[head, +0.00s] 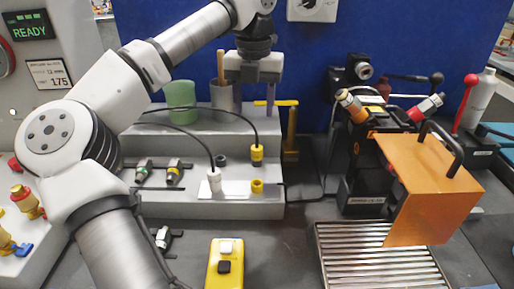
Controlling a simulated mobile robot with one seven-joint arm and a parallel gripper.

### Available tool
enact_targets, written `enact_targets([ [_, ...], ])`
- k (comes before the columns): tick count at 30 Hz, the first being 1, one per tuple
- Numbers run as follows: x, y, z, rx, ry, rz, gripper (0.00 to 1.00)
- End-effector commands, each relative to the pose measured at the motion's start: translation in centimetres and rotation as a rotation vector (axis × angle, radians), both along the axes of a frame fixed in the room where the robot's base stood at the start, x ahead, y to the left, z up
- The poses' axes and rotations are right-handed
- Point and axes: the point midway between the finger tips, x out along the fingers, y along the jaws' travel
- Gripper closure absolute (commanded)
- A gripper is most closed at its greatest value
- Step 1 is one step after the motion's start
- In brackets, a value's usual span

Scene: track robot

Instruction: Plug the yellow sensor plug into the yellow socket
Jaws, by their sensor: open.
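The yellow sensor plug (257,154) is a small yellow cylinder on the end of a black cable. It stands near the front of the grey stepped bench. The yellow socket (257,186) is a short yellow ring on the lower step, just in front of the plug and apart from it. My gripper (254,100) points down above and behind the plug, with its jaws open and no plug between them. A grey cup partly shows behind its left finger.
A white plug (214,181) with a cable stands left of the yellow socket. A green cup (181,99) stands behind. A yellow clamp (290,130) stands close right of my gripper. An orange panel (425,185) and black machine fill the right. A yellow box (225,265) lies in front.

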Motion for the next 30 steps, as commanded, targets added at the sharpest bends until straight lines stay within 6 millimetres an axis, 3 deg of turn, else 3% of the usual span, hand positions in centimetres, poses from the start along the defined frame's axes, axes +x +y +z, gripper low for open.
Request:
enact_targets([
  [7, -0.1, 0.0, -4.8, -0.002, 0.004, -0.001, 0.49],
  [16, -0.3, -0.2, -7.3, -0.002, 0.004, -0.003, 0.49],
  [24, -0.6, -0.6, -11.0, -0.003, 0.003, -0.001, 0.49],
  [30, -0.5, -0.6, -11.6, -0.002, 0.000, -0.001, 0.49],
])
